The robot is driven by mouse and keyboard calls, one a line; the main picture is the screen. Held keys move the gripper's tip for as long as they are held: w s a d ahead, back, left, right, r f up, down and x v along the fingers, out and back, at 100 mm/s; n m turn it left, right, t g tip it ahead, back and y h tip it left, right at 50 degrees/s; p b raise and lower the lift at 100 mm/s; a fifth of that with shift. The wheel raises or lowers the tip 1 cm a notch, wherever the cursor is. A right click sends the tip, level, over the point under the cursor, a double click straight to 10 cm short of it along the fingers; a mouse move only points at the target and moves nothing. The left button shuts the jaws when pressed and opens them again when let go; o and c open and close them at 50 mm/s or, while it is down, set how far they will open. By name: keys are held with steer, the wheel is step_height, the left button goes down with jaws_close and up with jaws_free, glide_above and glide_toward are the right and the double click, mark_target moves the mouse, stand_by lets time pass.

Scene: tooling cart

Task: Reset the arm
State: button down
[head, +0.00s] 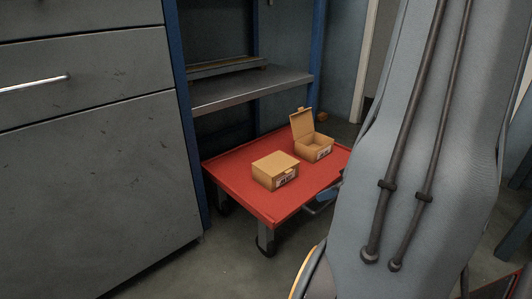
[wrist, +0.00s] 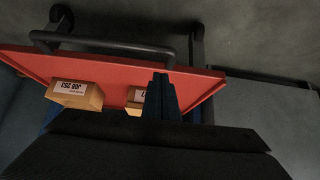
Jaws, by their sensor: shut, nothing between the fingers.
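My arm fills the right of the head view. In the wrist view my gripper (wrist: 161,82) shows as dark blue fingers close together, shut and empty, in front of the red cart top (wrist: 205,82). In the head view the red cart top (head: 230,175) is low on the floor, and my arm hides its right end. A blue-grey part of mine shows at its right edge.
A closed cardboard box (head: 270,172) and a cardboard box with its lid up (head: 315,150) stand on the cart. The wrist view shows both, one partly behind my fingers. A grey drawer cabinet (head: 95,170) stands left; a metal shelf (head: 250,90) is behind.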

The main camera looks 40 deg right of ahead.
steer(key=w+r, duration=0.1)
steer(key=w, duration=0.2)
steer(key=w+a+r, duration=0.1)
steer(key=w, duration=0.2)
steer(key=w+r+b, duration=0.1)
steer(key=w, duration=0.1)
steer(key=shift+w+a, duration=0.15)
steer(key=shift+w, duration=0.25)
steer(key=f, duration=0.2)
steer(key=f+b, duration=0.1)
steer(key=f, duration=0.1)
steer(key=shift+w+b, duration=0.3)
steer(key=shift+w, duration=0.1)
steer(key=shift+s+r, duration=0.3)
steer(key=shift+s, duration=0.05)
